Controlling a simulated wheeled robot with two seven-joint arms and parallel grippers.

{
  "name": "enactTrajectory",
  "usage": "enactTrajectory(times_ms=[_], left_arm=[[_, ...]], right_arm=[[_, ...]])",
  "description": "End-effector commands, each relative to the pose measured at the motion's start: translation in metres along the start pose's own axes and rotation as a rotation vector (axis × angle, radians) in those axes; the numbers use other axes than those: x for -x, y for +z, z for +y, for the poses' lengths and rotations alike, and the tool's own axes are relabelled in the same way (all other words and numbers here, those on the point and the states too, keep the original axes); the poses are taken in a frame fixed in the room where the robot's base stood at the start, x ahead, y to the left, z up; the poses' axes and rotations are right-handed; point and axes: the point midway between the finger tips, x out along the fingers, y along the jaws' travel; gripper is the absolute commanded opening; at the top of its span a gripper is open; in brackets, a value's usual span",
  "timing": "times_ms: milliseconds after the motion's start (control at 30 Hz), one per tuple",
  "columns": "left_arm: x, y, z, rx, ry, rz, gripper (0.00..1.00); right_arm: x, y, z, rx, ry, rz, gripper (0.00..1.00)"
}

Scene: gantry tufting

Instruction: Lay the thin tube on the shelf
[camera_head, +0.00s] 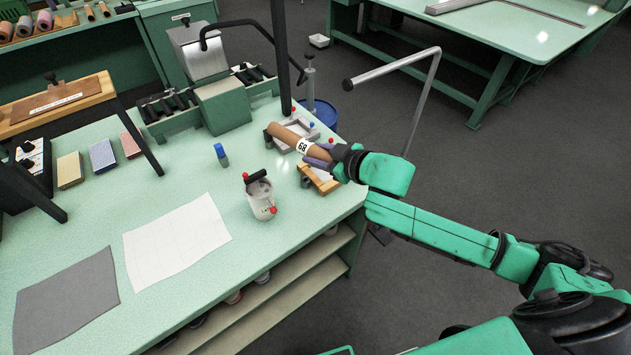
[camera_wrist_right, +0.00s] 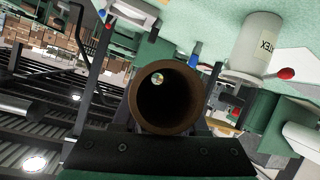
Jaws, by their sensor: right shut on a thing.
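A brown cardboard tube (camera_head: 286,135) with a white number label is in my right gripper (camera_head: 328,160). The tube lies over the back right corner of the green table and slants up and left in the head view. The gripper is shut around its near end. In the wrist view I look into the open round end of the tube (camera_wrist_right: 143,112). A green shelf unit (camera_head: 40,42) with several tubes lying on it stands at the far upper left. My left gripper is not in view.
A dark post (camera_head: 281,60) and a bent metal rod (camera_head: 437,75) rise near the tube. Open floor lies to the right.

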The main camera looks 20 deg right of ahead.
Motion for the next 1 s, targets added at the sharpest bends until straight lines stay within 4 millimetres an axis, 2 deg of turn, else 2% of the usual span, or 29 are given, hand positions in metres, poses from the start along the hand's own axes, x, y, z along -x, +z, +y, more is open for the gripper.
enactTrajectory(times_ms=[33, 100, 433, 1000], left_arm=[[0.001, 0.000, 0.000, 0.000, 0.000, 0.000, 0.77], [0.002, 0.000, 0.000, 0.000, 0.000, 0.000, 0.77], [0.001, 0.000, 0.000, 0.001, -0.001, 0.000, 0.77], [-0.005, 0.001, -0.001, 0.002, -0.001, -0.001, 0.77]], right_arm=[[-0.007, 0.016, -0.005, -0.006, -0.002, -0.005, 0.00], [-0.016, 0.034, -0.011, -0.006, 0.000, -0.003, 0.00], [-0.041, 0.086, -0.027, -0.003, 0.000, 0.000, 0.00], [-0.047, 0.098, -0.030, -0.001, 0.001, 0.001, 0.00]])
